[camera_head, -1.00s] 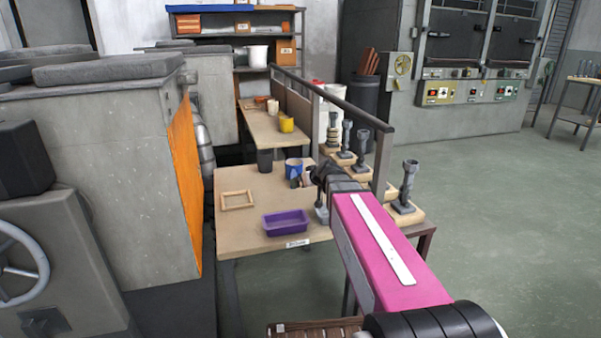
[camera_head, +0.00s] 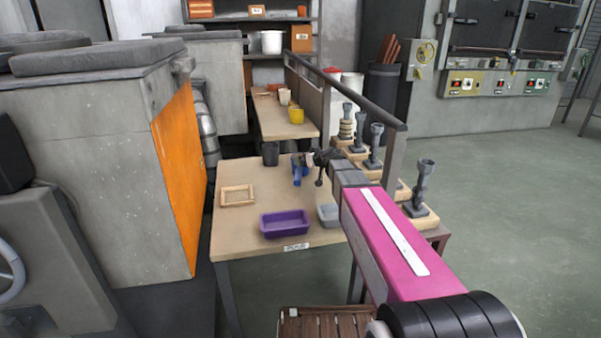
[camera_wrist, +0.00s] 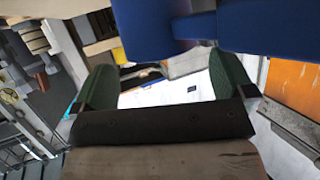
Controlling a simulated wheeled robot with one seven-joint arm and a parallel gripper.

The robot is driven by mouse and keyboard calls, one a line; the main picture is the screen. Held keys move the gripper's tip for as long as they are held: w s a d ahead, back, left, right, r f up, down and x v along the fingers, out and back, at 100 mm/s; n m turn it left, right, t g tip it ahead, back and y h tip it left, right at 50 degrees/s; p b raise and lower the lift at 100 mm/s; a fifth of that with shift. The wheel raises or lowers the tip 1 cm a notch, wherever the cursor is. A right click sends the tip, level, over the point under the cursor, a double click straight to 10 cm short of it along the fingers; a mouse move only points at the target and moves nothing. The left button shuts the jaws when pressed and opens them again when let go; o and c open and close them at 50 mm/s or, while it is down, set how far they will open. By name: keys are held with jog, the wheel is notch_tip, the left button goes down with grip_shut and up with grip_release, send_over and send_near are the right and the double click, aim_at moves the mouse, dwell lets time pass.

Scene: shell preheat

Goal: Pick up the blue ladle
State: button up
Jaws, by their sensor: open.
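The blue ladle (camera_head: 297,172) is at the back of the near table, just left of my gripper (camera_head: 318,168) in the head view. It is small there and partly overlapped by other things. In the wrist view a large blue form (camera_wrist: 150,22), which looks like the ladle, fills the top edge close to the camera. My gripper (camera_wrist: 165,85) is open there, its two green-padded fingers wide apart. Nothing is between the pads; the blue form lies beyond them, and I cannot tell whether it touches a finger.
The near table (camera_head: 255,205) also holds a purple tray (camera_head: 284,223), a wooden frame (camera_head: 237,196), a dark cup (camera_head: 270,153) and a grey container (camera_head: 328,215). A dark rail (camera_head: 350,98) and grey stands (camera_head: 421,185) run along the right. Bare tabletop lies left of centre.

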jog(key=x, duration=0.5)
jog(key=shift+w+a, duration=0.1)
jog(key=shift+w, duration=0.05)
jog(key=shift+r, duration=0.1)
jog(key=c, duration=1.2)
